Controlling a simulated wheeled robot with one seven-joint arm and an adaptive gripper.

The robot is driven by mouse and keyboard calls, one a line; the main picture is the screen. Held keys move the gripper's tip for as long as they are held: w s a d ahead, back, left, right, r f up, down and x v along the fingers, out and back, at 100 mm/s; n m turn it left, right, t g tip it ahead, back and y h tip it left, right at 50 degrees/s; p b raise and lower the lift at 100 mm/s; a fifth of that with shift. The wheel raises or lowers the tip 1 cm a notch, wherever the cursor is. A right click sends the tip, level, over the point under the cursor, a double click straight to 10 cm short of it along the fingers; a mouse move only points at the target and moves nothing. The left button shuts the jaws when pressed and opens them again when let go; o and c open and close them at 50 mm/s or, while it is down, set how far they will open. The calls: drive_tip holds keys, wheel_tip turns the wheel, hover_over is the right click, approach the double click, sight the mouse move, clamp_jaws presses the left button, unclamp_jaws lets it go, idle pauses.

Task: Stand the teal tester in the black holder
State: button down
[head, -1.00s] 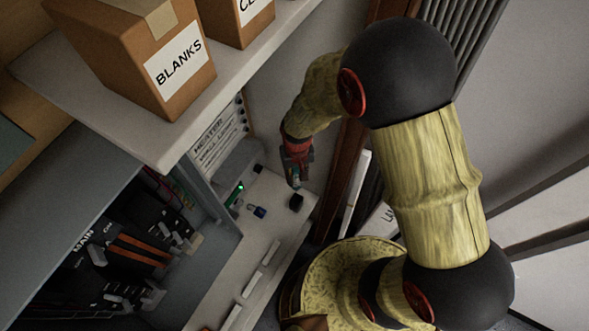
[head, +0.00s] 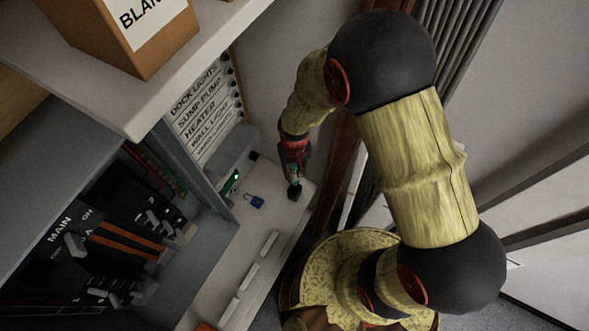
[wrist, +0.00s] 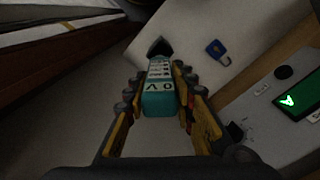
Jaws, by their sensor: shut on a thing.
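My gripper (head: 293,172) is shut on the teal tester (wrist: 159,103), which is held between the yellow-sided fingers in the wrist view. The tester's label faces the wrist camera, and its far end points toward the black holder (wrist: 160,46). In the head view the black holder (head: 294,193) stands on the pale ledge, directly below the gripper. The tester's far end overlaps the holder in the wrist view. I cannot tell whether it is inside the holder or just above it.
A blue padlock (head: 254,201) lies on the ledge (head: 236,261) left of the holder. A device with a lit green screen (head: 231,182) stands beyond it. An open breaker panel (head: 110,240) is at the lower left. A shelf with a cardboard box (head: 125,35) overhangs the upper left.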

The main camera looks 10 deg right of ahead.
sight(295, 166)
drive_tip(key=shift+f+b, duration=1.8)
drive_tip(key=shift+f, duration=0.9)
drive_tip(key=c, duration=1.5)
unclamp_jaws()
drive_tip(key=shift+o, duration=0.5)
wheel_tip(295, 166, up, 12)
drive_tip(key=shift+r, duration=0.1)
